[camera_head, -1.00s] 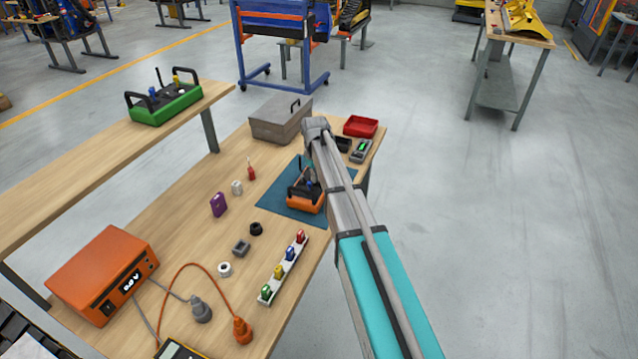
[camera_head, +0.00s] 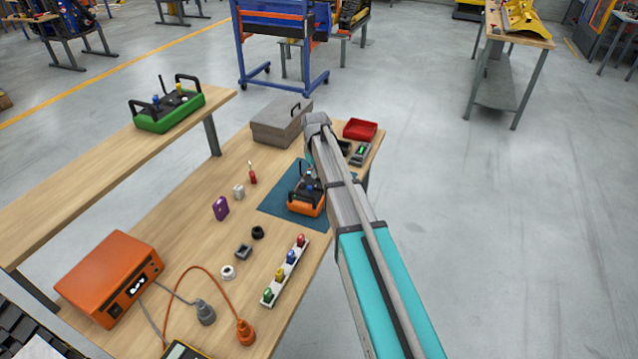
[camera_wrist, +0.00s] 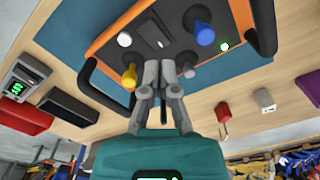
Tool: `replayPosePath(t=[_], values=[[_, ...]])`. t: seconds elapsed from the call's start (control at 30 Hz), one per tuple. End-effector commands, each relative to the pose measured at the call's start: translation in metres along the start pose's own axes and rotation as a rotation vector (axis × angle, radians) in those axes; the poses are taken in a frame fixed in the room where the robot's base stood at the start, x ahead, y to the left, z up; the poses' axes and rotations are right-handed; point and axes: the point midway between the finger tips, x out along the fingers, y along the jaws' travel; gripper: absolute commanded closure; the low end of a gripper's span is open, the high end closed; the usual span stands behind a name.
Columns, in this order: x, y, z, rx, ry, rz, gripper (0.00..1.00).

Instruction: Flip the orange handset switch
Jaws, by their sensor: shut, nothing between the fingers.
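The orange handset (camera_head: 306,209) lies on a blue mat (camera_head: 277,205) on the workbench, partly behind my arm in the head view. A white round spot and a lit green light also show. My gripper (camera_wrist: 161,66) is shut and empty, with its fingertips over the panel's near edge, beside the yellow knob. Contact cannot be told.
A grey toolbox (camera_head: 280,122), a red tray (camera_head: 360,130) and a meter (camera_head: 360,155) stand near the mat. A green handset (camera_head: 168,112) is on the upper shelf. An orange supply box (camera_head: 108,278) stands left.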

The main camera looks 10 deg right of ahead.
Motion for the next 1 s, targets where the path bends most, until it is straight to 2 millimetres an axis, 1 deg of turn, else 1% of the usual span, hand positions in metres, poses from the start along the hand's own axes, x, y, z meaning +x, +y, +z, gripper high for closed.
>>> replayPosePath(t=[0.03,0.5,1.0], values=[[-0.006,0.000,0.000,0.000,0.000,0.000,1.00],[-0.030,0.000,0.000,0.000,0.000,0.000,1.00],[-0.031,0.000,0.000,0.000,0.000,0.000,1.00]])
